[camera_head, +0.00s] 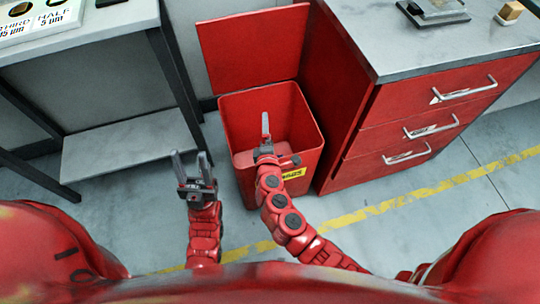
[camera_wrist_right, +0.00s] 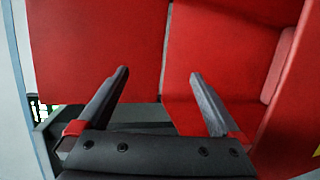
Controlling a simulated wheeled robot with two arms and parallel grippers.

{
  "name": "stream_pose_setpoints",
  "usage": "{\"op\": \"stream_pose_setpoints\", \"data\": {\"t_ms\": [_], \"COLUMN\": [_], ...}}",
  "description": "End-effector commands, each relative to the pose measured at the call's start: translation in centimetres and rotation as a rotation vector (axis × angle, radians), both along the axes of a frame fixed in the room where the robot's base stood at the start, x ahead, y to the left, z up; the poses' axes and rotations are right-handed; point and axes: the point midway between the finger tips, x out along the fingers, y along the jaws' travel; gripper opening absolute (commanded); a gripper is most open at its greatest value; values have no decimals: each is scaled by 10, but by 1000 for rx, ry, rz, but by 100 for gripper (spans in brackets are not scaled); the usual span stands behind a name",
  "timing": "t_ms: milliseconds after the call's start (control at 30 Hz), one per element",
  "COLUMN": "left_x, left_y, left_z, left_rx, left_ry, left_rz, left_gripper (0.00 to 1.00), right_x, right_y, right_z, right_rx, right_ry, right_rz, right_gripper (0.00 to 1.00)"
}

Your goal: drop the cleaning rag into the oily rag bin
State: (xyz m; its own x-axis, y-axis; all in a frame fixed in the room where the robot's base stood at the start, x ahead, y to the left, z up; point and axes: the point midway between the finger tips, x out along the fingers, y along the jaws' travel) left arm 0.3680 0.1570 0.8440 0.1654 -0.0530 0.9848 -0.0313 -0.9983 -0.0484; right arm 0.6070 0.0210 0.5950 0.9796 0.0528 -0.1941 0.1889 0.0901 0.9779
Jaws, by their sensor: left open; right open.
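The oily rag bin (camera_head: 246,192) is a red square bin with a yellow label on its front, standing on the floor in the middle of the head view. Its red lid (camera_head: 255,50) stands raised at the back. My right gripper (camera_head: 272,135) is over the bin's opening, open, with no rag seen in it. In the right wrist view, its two fingers (camera_wrist_right: 159,74) are spread apart in front of red panels. My left gripper (camera_head: 190,156) is open and empty, left of the bin and apart from it. I see no cleaning rag; part of the bin's inside is hidden by my right gripper.
A red drawer cabinet (camera_head: 425,105) with a grey top stands close to the bin's right. A grey table with a lower shelf (camera_head: 130,142) and dark legs stands to the left. A yellow stripe (camera_head: 400,200) crosses the grey floor in front.

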Motion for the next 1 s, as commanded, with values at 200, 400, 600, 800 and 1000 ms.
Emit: {"op": "stream_pose_setpoints", "data": {"t_ms": [200, 400, 600, 800, 1000], "left_x": [0, 0, 0, 0, 0], "left_y": [0, 0, 0, 0, 0], "left_z": [-1, -4, -6, -6, -6], "left_rx": [0, 0, 0, 0, 0], "left_ry": [0, 0, 0, 0, 0], "left_rz": [0, 0, 0, 0, 0], "left_gripper": [50, 50, 50, 50, 50], "right_x": [-57, -108, -137, -147, -147], "right_y": [-1, -4, -6, -9, -9], "right_z": [9, 18, 25, 28, 28], "right_rx": [2, 0, 0, -1, 0], "right_ry": [3, 5, 2, 3, 3], "right_rz": [6, 9, 5, -2, -2], "right_gripper": [100, 100, 100, 100, 100]}}
